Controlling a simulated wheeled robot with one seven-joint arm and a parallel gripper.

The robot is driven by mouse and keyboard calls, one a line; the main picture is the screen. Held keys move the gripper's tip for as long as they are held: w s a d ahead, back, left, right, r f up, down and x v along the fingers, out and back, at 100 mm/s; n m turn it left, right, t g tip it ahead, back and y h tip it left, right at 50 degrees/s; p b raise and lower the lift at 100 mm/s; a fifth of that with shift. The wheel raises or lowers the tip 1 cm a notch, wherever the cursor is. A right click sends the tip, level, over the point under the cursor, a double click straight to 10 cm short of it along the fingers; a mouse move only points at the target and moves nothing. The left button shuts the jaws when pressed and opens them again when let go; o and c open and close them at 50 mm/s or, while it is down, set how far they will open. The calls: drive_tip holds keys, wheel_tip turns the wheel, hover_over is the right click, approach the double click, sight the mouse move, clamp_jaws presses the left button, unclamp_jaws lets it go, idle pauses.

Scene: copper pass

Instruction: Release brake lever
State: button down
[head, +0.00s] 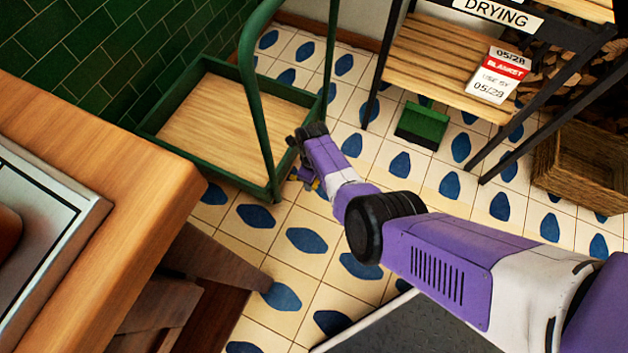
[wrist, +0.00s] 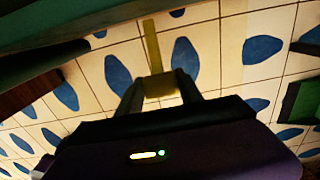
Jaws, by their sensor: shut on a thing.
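A slim yellow lever (wrist: 152,45) shows in the wrist view, standing out against the tiled floor. My gripper (wrist: 160,84) is shut on the lever's near end, with one dark finger on each side. In the head view, my arm reaches to the near right corner of a green trolley (head: 220,122) with a wooden deck. A small yellow patch (head: 315,185) shows there beside the trolley's corner post, mostly hidden by my arm. My fingertips are hidden in the head view. I cannot tell there how the lever joins the trolley.
A wooden counter (head: 150,165) stands at the left. A rack with a slatted shelf (head: 430,68) is at the back right, with a green box (head: 422,126) by its foot and a wicker basket (head: 583,165) farther right. Patterned floor (head: 400,165) lies clear between trolley and rack.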

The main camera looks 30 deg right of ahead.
drive_tip(key=shift+w+r, duration=0.1)
drive_tip(key=shift+w, duration=0.05)
idle(0.3)
drive_tip(key=c, duration=0.8)
unclamp_jaws()
drive_tip(key=shift+o, duration=0.2)
wheel_tip(320, 180, up, 8)
drive_tip(key=p, duration=0.5)
drive_tip(key=shift+a, duration=0.1)
